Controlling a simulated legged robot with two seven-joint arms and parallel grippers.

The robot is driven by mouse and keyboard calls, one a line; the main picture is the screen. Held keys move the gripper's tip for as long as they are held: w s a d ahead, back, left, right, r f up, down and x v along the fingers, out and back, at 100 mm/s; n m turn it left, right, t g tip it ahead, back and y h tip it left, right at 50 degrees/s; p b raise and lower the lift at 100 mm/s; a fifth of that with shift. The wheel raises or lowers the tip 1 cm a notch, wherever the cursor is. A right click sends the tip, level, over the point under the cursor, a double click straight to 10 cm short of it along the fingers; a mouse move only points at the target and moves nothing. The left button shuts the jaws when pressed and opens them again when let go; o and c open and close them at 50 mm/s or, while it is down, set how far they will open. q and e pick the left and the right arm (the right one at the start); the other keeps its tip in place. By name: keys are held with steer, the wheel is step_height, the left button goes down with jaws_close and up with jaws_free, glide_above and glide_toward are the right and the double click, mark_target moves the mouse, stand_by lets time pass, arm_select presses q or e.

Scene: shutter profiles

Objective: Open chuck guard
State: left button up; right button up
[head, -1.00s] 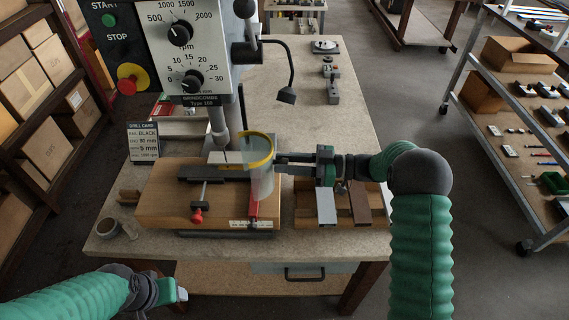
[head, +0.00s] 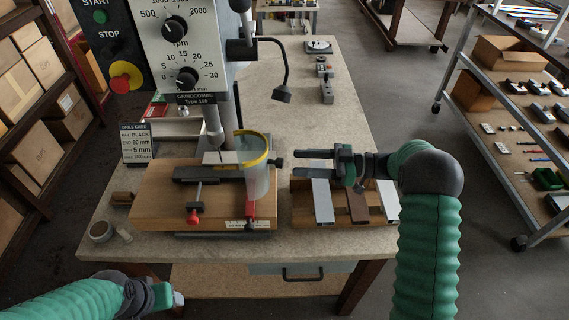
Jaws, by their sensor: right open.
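The chuck guard (head: 258,180) is a clear curved shield with a yellow upper rim. It stands at the right side of the drill chuck (head: 213,130), and the chuck's left side is uncovered. My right gripper (head: 296,163) is open and empty, to the right of the guard, with a gap between them. Its fingers point left, above a wooden tray. My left gripper (head: 178,298) is low at the left, in front of the bench and away from the guard; its finger opening is not clear.
The drill head (head: 180,50) with dials hangs above a wooden base (head: 160,212) with red-tipped clamps. A tray (head: 300,213) of metal and brown profiles sits to the right. A drill card (head: 136,143) stands left.

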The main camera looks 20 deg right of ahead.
steer(key=b+v, duration=0.1)
steer(key=v, duration=0.9)
steer(key=shift+d+b, duration=0.3)
steer(key=shift+d, duration=0.05)
steer(key=w+a+r+m+t+h, duration=0.2)
steer(key=w+m+t+h, duration=0.7)
steer(key=w+h, duration=0.35)
steer(key=s+a+f+m+g+h, duration=0.1)
steer(key=s+a+f+g, duration=0.2)
steer(key=s, duration=0.7)
steer(key=s+a+f+m+g+h, duration=0.2)
steer(key=s+f+g, duration=0.3)
steer(key=s, duration=0.5)
steer(key=s+a+f+m+g+h, duration=0.1)
steer(key=s+a+f+g, duration=0.3)
steer(key=s+f, duration=0.4)
steer(key=s+m, duration=0.1)
steer(key=s, duration=0.2)
steer(key=shift+g, duration=0.3)
